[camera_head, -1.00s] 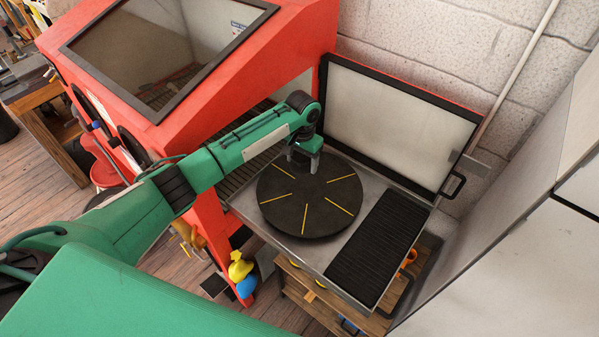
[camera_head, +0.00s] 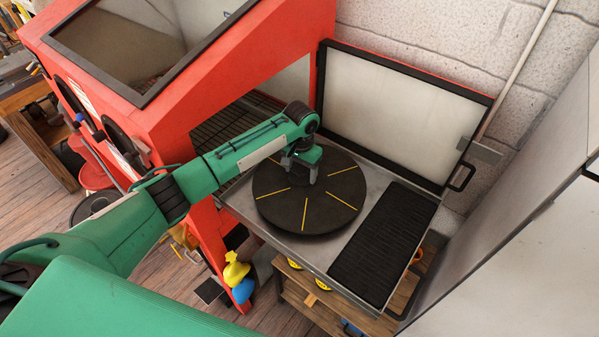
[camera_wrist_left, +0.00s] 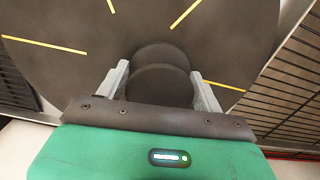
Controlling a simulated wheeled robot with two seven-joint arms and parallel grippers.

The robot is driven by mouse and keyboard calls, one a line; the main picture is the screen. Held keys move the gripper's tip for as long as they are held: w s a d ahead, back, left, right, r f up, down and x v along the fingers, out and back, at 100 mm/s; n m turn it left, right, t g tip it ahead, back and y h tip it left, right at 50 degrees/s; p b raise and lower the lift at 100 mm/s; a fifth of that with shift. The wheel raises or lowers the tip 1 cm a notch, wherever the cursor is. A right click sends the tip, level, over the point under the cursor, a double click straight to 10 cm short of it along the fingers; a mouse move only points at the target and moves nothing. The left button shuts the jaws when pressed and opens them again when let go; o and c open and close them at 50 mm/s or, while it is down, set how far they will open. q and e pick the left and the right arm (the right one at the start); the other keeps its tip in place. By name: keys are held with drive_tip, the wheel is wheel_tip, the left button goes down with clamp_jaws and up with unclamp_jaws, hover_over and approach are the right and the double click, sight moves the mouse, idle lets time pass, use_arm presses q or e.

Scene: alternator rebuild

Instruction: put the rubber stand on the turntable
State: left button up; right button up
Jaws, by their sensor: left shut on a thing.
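The turntable (camera_head: 330,215) is a round black disc with yellow radial lines, on a grey metal shelf in front of the red cabinet. My left gripper (camera_head: 303,168) is over the far part of the disc, above its centre in the picture. In the left wrist view my gripper (camera_wrist_left: 160,76) is shut on the rubber stand (camera_wrist_left: 160,86), a dark round piece between the two grey fingers. The turntable (camera_wrist_left: 60,75) fills the background there. I cannot tell whether the stand touches the disc. In the head view the gripper hides the stand. My right gripper is not in view.
A black ribbed mat (camera_head: 384,245) lies right of the turntable. A raised white door panel (camera_head: 400,110) with a black frame stands behind. The red cabinet (camera_head: 215,75) opens at left onto a wire grate (camera_head: 235,122).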

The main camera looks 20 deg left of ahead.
use_arm(q)
drive_tip(key=shift+s+d, duration=0.1)
drive_tip(key=o, duration=1.1)
drive_tip(key=shift+f, duration=0.1)
